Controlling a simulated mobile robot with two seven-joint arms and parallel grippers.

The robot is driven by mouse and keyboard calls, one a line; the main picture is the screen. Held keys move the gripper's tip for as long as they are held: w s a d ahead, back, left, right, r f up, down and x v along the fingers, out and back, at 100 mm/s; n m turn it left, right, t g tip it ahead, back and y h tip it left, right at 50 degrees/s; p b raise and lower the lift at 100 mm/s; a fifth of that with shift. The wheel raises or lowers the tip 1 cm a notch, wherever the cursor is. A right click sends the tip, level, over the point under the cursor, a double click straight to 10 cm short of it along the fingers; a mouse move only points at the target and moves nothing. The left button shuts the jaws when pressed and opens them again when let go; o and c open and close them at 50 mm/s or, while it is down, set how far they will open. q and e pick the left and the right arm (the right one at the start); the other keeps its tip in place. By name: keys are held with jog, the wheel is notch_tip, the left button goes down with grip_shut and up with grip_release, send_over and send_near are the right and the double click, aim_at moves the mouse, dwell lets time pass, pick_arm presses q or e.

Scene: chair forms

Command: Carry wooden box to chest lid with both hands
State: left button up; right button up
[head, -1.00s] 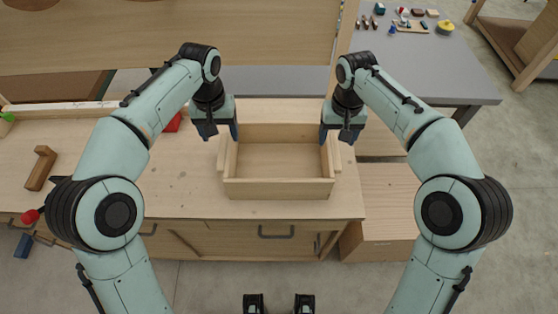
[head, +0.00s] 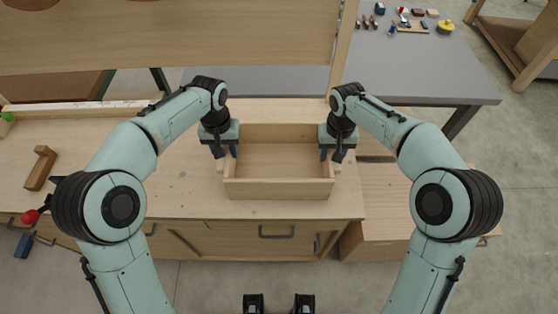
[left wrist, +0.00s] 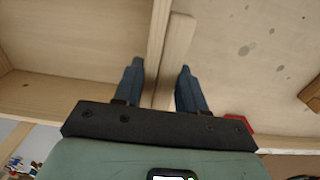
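The wooden box (head: 279,189) is an open, empty, light wood tray on the workbench, with a grip strip on each side. My left gripper (head: 225,152) is at its left side. In the left wrist view, the open fingers (left wrist: 160,72) stand apart on either side of the box's side wall and grip strip (left wrist: 174,48), with gaps visible. My right gripper (head: 331,155) is at the right side, its fingers apart around the wall's upper edge; contact cannot be made out. The chest lid (head: 388,190) appears as a flat wooden top right of the bench.
The workbench (head: 190,195) carries an angled wooden piece (head: 40,168) at left. A red item (left wrist: 238,123) shows in the left wrist view. A grey table (head: 430,75) with small items stands at back right. The chest lid's visible top is clear.

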pick_arm(q)
grip_shut()
pick_arm(e)
grip_shut()
pick_arm(q)
jog(key=shift+a, duration=0.1)
jog(key=shift+r, duration=0.1)
pick_arm(e)
jog(key=shift+r, duration=0.1)
